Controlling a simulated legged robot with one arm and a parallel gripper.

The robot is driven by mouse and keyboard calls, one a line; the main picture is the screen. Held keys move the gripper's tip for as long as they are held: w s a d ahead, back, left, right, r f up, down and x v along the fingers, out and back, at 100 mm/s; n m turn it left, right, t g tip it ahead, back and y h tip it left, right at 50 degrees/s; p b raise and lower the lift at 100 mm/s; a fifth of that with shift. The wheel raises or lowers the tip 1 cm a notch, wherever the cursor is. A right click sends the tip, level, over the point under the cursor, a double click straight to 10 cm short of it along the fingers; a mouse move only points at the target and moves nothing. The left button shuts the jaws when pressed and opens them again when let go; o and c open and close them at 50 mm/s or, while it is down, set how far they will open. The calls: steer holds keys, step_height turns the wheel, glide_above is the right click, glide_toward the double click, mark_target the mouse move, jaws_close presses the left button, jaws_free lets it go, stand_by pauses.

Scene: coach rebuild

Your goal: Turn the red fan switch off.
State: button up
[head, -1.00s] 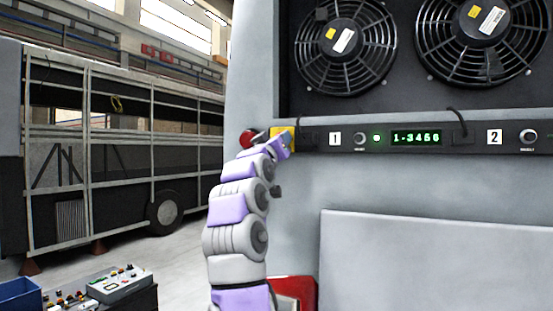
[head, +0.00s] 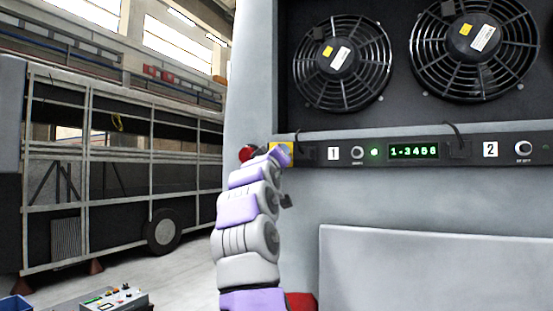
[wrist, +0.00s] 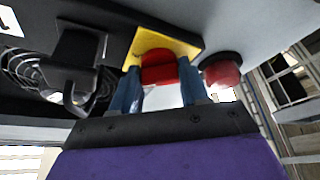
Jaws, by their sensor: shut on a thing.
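The red fan switch (wrist: 158,70) sits on a yellow plate (wrist: 165,41) at the left end of the dark control panel. In the wrist view, my gripper (wrist: 160,90) has its two blue fingers on either side of the red switch, shut on it. In the head view, my gripper (head: 279,155) is at the yellow plate (head: 284,147) and hides the switch there. The switch's exact angle is hard to tell.
A round red button (wrist: 221,72) sticks out close beside the switch; it also shows in the head view (head: 246,153). Two caged fans (head: 341,62) are above the panel. A lit green display (head: 413,151) and a round knob (head: 357,152) are to the right.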

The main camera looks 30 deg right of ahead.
steer(key=shift+d+n, duration=0.1)
steer(key=shift+n, duration=0.4)
steer(key=shift+w+n+y+p, duration=0.1)
steer(key=shift+n+y+p, duration=0.5)
steer(key=shift+n, duration=0.7)
steer(key=shift+r+n+g+y+p, duration=0.1)
steer(key=shift+n+g+y+p, duration=0.45)
steer(key=shift+n+p, duration=2.1)
steer(key=shift+n+g+y+p, duration=0.15)
steer(key=shift+n+y+p, duration=1.1)
steer(key=shift+p, duration=2.45)
steer(key=shift+n, duration=0.4)
